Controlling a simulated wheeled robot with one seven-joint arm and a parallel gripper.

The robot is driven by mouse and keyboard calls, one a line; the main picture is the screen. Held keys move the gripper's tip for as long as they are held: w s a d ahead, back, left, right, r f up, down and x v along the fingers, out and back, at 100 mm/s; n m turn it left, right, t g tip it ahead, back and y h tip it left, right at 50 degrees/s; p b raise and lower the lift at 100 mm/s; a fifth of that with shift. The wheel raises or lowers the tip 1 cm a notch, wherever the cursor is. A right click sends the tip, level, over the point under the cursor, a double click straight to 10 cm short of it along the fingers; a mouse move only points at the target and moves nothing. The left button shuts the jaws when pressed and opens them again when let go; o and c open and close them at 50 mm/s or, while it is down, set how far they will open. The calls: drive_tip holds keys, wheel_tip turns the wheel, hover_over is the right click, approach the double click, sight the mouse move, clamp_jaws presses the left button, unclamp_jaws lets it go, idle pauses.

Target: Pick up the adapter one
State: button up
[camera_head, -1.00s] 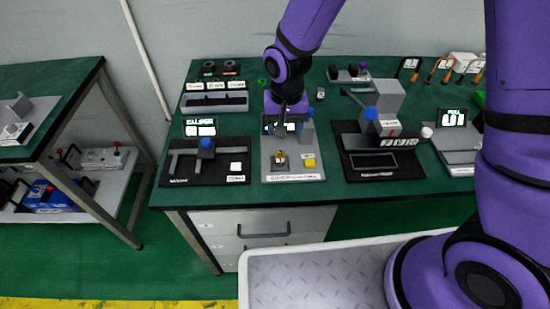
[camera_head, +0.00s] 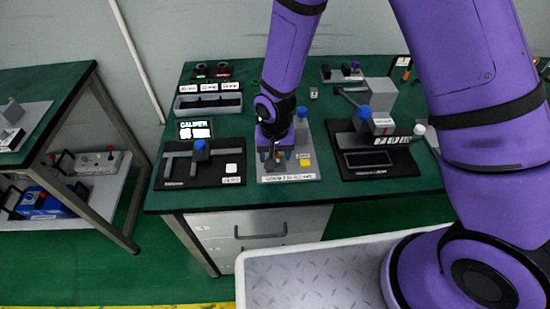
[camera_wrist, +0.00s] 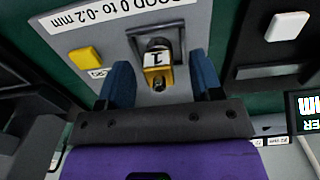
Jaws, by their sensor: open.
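The adapter one (camera_wrist: 158,76) is a small brass-coloured piece with a white label reading "1". In the wrist view it sits at a dark square recess of a grey fixture plate (camera_wrist: 105,62). My gripper (camera_wrist: 160,62) is open, with one blue finger on each side of the adapter and visible gaps between. I cannot tell how deep the fingers reach around it. In the head view my gripper (camera_head: 274,155) is low over the grey plate (camera_head: 290,178) and mostly hides the adapter.
A yellow button (camera_wrist: 85,58) is on the same plate. A black caliper fixture (camera_head: 205,172) stands to the left and another black fixture (camera_head: 378,160) to the right. A grey slotted rack (camera_head: 208,104) is behind. The green table's front edge is close.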

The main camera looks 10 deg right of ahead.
drive_tip(key=shift+f, duration=0.75)
drive_tip(key=c, duration=1.1)
drive_tip(key=shift+r, duration=0.1)
